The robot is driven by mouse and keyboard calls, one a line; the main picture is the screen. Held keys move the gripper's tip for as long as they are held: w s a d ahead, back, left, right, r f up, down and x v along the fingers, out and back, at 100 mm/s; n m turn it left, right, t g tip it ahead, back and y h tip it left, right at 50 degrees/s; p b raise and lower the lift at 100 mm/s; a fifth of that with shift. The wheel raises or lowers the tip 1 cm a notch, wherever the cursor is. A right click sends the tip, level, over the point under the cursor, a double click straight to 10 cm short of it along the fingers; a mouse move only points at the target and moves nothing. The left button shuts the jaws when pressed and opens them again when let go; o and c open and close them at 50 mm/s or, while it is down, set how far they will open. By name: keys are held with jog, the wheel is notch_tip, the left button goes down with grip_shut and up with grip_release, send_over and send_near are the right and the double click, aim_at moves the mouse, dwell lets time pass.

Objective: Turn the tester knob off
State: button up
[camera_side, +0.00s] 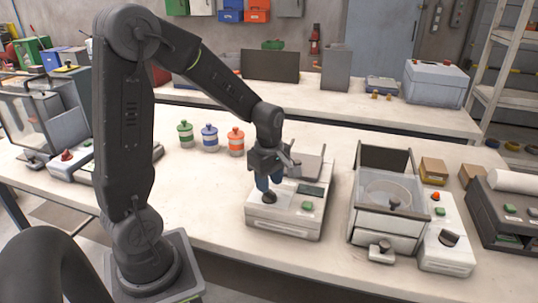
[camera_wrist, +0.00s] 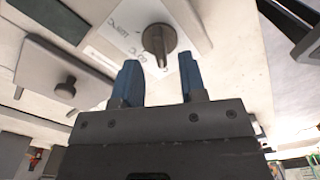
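A white box-shaped machine (camera_side: 285,222), which I take to be the tester, stands on the bench under my gripper. It has a dark display, a green button (camera_side: 307,206) and a dark round knob (camera_side: 269,196). In the wrist view the knob (camera_wrist: 159,40) has a pointer aimed toward my gripper, slightly right of straight down. Printed marks beside it are too small to read surely. My gripper (camera_side: 269,184) points down just above the knob. Its blue fingers (camera_wrist: 158,65) are apart with nothing between them, and the knob lies just beyond their tips.
To the right stand a framed machine with a clear bowl (camera_side: 388,190) and a white control box (camera_side: 446,250) with another knob. Green, blue and orange-lidded jars (camera_side: 209,138) stand behind to the left. The bench front (camera_side: 215,215) left of the tester is clear.

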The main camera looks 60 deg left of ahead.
notch_tip(320, 180, up, 11)
dwell(0.3)
jog(key=shift+d, duration=0.1)
jog(key=s+d+r+m+t, duration=0.1)
jog(key=s+d+m, duration=0.4)
jog(key=m, duration=0.5)
jog(key=s+d+r+m+t, duration=0.1)
jog(key=s+d+m+t, duration=0.3)
jog(key=m, duration=0.7)
jog(key=s+d, duration=0.2)
jog(key=d, duration=0.1)
jog(key=shift+s+r+t, duration=0.2)
jog(key=shift+s+t, duration=0.05)
jog(key=shift+t, duration=0.05)
